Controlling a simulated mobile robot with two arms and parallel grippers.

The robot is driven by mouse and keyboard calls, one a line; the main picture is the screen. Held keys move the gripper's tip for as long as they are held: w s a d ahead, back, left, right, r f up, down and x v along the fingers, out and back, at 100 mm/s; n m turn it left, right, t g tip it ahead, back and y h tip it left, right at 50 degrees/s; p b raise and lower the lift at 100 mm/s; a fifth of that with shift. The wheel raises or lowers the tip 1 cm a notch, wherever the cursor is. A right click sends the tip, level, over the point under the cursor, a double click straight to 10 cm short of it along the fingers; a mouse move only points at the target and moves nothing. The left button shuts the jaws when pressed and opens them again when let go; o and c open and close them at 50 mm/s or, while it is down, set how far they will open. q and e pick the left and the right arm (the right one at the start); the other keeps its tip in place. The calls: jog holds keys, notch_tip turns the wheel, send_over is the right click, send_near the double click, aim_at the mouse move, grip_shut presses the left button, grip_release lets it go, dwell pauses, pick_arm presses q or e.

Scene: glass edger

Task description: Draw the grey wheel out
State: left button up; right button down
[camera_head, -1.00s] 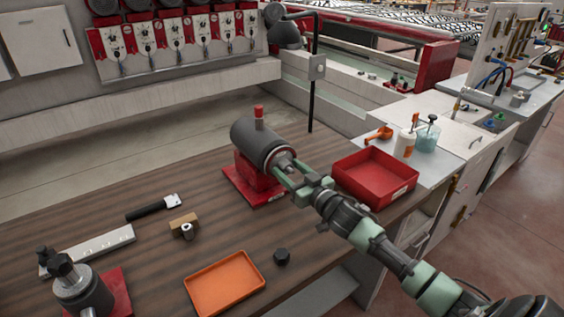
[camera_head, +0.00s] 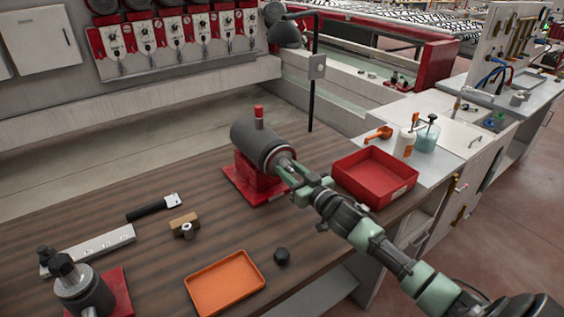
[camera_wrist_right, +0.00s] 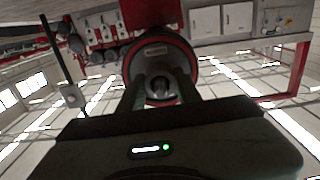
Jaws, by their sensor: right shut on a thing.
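A dark grey cylinder housing (camera_head: 252,140) with a red knob on top stands on a red base (camera_head: 262,185) on the bench. Its open end faces right, towards my right gripper (camera_head: 287,172). In the right wrist view the housing's round mouth (camera_wrist_right: 160,48) has a red rim, and a grey round part (camera_wrist_right: 160,88), seemingly the grey wheel or its hub, sits between my two fingers. My right gripper is shut on this part at the mouth. How much of the wheel is inside the housing is hidden. My left gripper is not in view.
A red tray (camera_head: 372,178) stands just right of the gripper. An orange tray (camera_head: 225,283), a black knob (camera_head: 282,256) and a wooden block (camera_head: 184,223) lie nearer. A second red-based fixture (camera_head: 88,292) stands at lower left. A lamp post (camera_head: 312,95) rises behind.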

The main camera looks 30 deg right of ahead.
jog(key=shift+s+p, duration=0.35)
jog(key=shift+s, duration=0.25)
dwell(0.4)
jog(key=s+p, duration=0.3)
jog(key=s, duration=0.5)
jog(key=shift+s+d, duration=0.15)
jog(key=shift+d, duration=0.25)
dwell(0.6)
jog(key=shift+r, duration=0.1)
jog(key=s+p, duration=0.4)
jog(key=s, duration=0.6)
jog(key=shift+d, duration=0.35)
